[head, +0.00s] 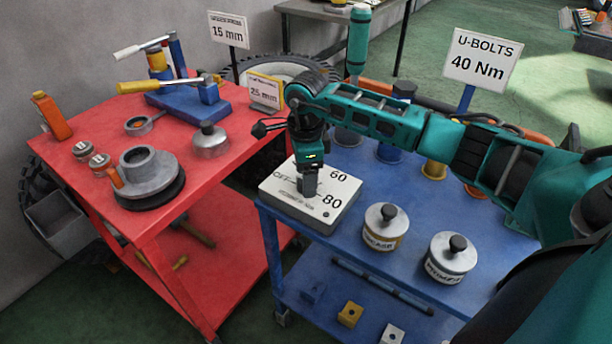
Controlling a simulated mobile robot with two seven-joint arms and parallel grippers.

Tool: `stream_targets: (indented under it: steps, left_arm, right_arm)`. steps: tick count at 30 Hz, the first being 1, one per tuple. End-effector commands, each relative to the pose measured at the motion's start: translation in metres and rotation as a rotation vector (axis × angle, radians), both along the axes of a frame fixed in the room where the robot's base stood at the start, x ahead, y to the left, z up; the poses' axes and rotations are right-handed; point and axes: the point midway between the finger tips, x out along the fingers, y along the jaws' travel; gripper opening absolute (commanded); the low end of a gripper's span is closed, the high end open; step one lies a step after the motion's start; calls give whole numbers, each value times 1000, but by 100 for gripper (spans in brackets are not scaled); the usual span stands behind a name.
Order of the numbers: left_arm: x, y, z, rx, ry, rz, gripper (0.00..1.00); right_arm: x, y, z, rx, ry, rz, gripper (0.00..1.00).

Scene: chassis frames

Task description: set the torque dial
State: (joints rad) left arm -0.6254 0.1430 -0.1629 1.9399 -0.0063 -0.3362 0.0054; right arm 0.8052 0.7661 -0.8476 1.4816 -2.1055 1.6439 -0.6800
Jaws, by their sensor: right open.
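The torque dial box (340,205) is a pale slab on the near left corner of the blue cart. Its face shows the numbers 60 and 80 and small lettering that is partly covered. My right gripper (308,188) points down over the middle of the dial face. Its fingers hide the dial's knob or pointer, so I cannot tell the setting or whether they touch it. A white sign (480,60) reading "U-BOLTS 40 Nm" stands at the back right. My left gripper is not in view.
On the blue cart (340,250), two lidded tins (385,226) (451,258) stand right of the dial, and more containers stand behind my right arm. The red cart (215,165) on the left holds a vise, a round metal part and jars. A gap separates the carts.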

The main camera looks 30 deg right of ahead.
Motion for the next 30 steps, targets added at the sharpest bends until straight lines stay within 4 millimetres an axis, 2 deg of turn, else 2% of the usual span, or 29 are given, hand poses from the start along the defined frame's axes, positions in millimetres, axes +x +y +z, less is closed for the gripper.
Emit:
stream_targets:
  steps: [3,12,27,30]
  left_arm:
    - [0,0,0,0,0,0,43]
    - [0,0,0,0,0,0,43]
    - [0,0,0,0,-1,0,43]
    - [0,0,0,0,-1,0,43]
  right_arm:
    - [0,0,-7,1,0,0,68]
    - [0,0,-8,1,-1,0,67]
    - [0,0,-8,1,0,0,20]
    - [0,0,-8,1,0,0,13]
